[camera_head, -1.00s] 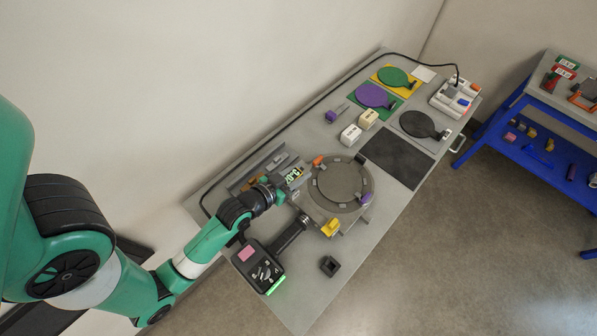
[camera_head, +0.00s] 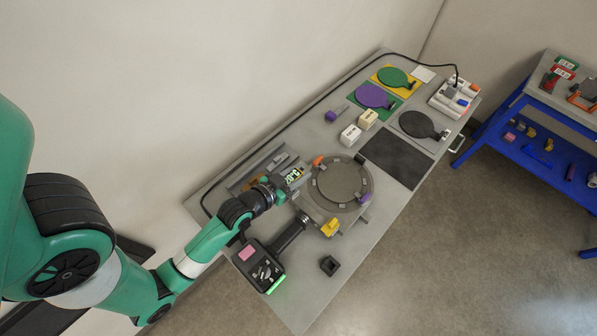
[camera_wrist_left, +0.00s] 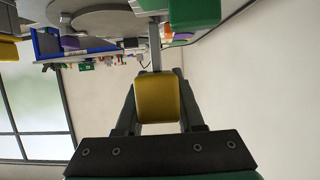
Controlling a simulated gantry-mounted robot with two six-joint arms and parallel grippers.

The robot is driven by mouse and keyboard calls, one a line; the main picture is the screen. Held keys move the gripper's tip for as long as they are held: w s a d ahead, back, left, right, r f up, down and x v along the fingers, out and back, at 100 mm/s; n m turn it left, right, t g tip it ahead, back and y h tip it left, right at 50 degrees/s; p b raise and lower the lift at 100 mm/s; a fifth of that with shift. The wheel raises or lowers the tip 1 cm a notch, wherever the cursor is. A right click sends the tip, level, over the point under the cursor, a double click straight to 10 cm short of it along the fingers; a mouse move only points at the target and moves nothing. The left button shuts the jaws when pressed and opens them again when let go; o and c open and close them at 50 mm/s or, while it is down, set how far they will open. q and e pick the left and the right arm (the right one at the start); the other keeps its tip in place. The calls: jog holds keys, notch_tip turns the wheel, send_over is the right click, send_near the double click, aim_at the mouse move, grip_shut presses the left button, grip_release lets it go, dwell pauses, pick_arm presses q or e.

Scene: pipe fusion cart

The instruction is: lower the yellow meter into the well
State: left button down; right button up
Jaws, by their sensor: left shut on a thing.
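My left gripper (camera_head: 280,187) is shut on the yellow meter, which has a lit display (camera_head: 293,174) in the head view. The gripper is over the cart's far left part, left of the round grey fixture. I cannot make out the well; the arm and meter cover that area. Whether the stem touches anything is unclear. My right gripper is not in view.
The round grey fixture (camera_head: 340,184) stands right of the meter, with a yellow clamp (camera_head: 330,228) at its front. A black mat (camera_head: 398,158) is bare.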

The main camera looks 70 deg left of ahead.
pick_arm(q)
jog(key=shift+f+b, duration=1.05)
jog(key=shift+f, duration=0.35)
jog(key=shift+r, duration=0.1)
jog(key=shift+r+p, duration=1)
jog(key=shift+p, duration=0.15)
jog(key=shift+p, duration=0.4)
dwell(0.7)
jog(key=shift+f+b, duration=0.8)
jog(key=shift+f, duration=0.35)
jog(key=shift+c, duration=2.2)
grip_release()
jog(key=shift+r, duration=0.1)
